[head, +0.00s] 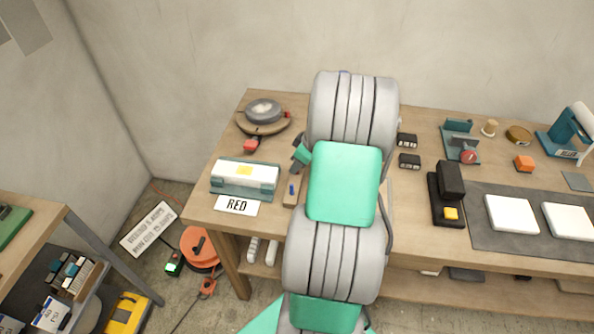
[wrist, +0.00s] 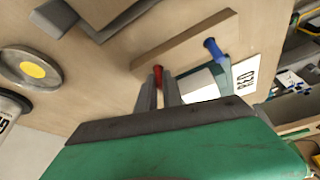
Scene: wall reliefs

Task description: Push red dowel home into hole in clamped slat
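The wooden slat (wrist: 190,38) runs diagonally across the upper middle of the wrist view. The red dowel (wrist: 158,72) stands out of it near its left end. A blue dowel (wrist: 212,48) stands out of it nearer its right end. My gripper (wrist: 159,88) has its two grey fingers close together, one on each side of the red dowel, and appears shut on it. How deep the dowel sits is hidden.
A white card reading RED (head: 237,206) lies left of the slat, in front of a teal holder with a white block (head: 245,174). A round grey object (head: 263,112) stands behind. Right of my arm are small black blocks (head: 408,161) and a black stand with a yellow button (head: 446,196).

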